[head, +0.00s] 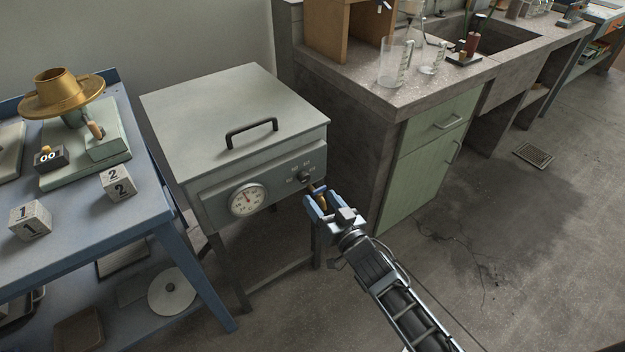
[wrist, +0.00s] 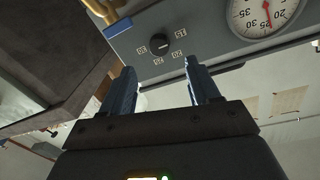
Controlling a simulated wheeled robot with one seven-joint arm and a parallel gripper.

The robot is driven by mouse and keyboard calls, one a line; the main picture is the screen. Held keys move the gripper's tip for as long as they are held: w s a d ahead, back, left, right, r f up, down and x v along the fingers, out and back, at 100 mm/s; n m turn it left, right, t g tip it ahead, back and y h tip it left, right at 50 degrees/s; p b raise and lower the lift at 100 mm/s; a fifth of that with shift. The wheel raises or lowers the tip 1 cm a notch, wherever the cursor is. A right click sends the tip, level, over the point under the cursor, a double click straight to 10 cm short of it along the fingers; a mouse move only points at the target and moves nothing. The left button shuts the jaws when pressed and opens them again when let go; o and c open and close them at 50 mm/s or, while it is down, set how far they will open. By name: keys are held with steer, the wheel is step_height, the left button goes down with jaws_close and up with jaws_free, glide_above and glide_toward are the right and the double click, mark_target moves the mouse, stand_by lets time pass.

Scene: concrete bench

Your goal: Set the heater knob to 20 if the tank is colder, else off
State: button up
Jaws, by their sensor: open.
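The heater tank is a grey metal box (head: 235,115) with a black lid handle. Its front panel has a round white gauge (head: 248,200) at left, also in the wrist view (wrist: 265,12), where it appears upside down. Its red needle lies near the 25 mark there.
A blue table (head: 75,220) at left carries numbered blocks (head: 117,183) and a brass-topped device (head: 62,92). A concrete bench (head: 440,95) with glassware and a green cabinet (head: 430,140) stands close at right. The floor ahead of the cabinet is clear.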

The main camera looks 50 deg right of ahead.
mark_target(306, 179)
steer(key=x, duration=0.7)
steer(key=shift+w, duration=0.25)
steer(key=shift+b, duration=0.3)
steer(key=c, duration=1)
